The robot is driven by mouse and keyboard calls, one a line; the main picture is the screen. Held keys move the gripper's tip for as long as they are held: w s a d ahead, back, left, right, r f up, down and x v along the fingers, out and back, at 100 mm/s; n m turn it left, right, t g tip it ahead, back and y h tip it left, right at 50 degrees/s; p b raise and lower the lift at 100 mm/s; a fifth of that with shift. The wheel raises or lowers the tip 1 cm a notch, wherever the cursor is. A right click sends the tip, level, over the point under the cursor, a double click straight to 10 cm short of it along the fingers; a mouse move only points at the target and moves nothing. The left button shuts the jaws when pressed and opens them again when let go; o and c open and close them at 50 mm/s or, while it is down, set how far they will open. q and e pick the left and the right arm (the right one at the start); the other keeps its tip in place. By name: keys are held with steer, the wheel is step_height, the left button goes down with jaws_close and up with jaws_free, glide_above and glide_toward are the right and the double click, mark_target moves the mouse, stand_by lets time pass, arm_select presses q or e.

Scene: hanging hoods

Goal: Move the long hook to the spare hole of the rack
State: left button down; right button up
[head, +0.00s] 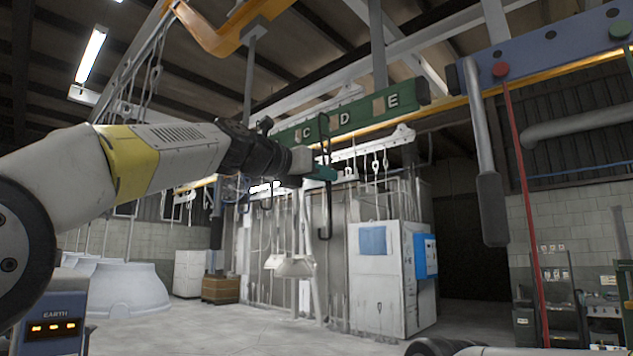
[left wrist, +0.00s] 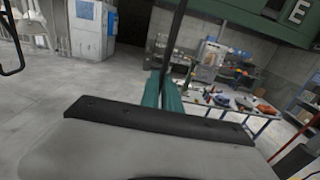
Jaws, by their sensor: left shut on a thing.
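My left gripper (head: 322,173) has teal fingers shut on a long, thin dark hook (head: 326,220). The hook is upright, with its bent lower end below the fingers. Its top overlaps the green rack (head: 420,92) near the letters C and D; I cannot tell whether it touches the rack. In the left wrist view the dark shaft (left wrist: 177,35) rises from between the teal fingers (left wrist: 162,92). The rack (left wrist: 262,22) shows at the upper right there with the letter E. My right gripper is not in view.
A blue beam (head: 550,45) at the upper right carries a hanging grey lever (head: 490,190) and a red rod (head: 525,170). A white cabinet (head: 378,275) stands behind. Another dark hook (left wrist: 14,45) shows at the left wrist view's left edge. The floor below is clear.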

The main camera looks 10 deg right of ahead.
arm_select(q)
steer(key=v, duration=1)
stand_by(0.3)
steer(key=shift+a+r, duration=0.1)
steer(key=shift+r, duration=0.1)
